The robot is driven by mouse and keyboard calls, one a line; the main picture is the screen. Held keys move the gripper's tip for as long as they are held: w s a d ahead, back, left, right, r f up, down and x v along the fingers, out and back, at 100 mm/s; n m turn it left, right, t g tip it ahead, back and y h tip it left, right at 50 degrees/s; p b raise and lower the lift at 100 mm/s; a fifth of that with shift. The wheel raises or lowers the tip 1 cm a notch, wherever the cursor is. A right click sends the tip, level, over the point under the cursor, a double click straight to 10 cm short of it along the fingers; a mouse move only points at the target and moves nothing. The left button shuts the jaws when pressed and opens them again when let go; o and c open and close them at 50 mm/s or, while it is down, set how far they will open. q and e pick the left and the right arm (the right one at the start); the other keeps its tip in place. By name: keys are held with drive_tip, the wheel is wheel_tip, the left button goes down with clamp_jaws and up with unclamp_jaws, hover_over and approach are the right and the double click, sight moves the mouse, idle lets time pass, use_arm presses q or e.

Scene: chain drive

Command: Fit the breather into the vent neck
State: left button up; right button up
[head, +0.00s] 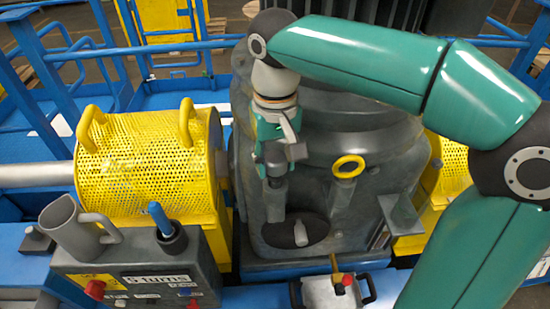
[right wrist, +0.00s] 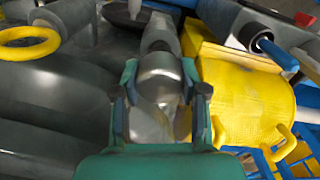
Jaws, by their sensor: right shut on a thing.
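The breather (right wrist: 160,82), a shiny silver rounded piece, sits between the two fingers of my right gripper (right wrist: 162,108) in the right wrist view. In the head view my right gripper (head: 281,160) points down and is shut on it, and its fingers mostly hide it. A grey upright post, which looks like the vent neck (head: 275,204), stands directly below the gripper on the dark gear housing (head: 345,225). It also shows just beyond the breather in the right wrist view (right wrist: 159,32). I cannot tell whether breather and neck touch. My left gripper is not in view.
A yellow ring handle (head: 348,166) stands right of the gripper. A yellow perforated guard (head: 135,170) is on the left. A grey jug (head: 70,228) and a control box (head: 140,276) are at front left. A small pale piece (head: 300,233) stands on a dark oval patch.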

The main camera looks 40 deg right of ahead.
drive_tip(key=shift+f+b, duration=0.75)
drive_tip(key=shift+f, duration=0.35)
drive_tip(key=o, duration=1.2)
drive_tip(key=shift+o, duration=0.2)
drive_tip(key=shift+r, duration=0.15)
wheel_tip(320, 180, up, 12)
drive_tip(key=shift+f, duration=0.15)
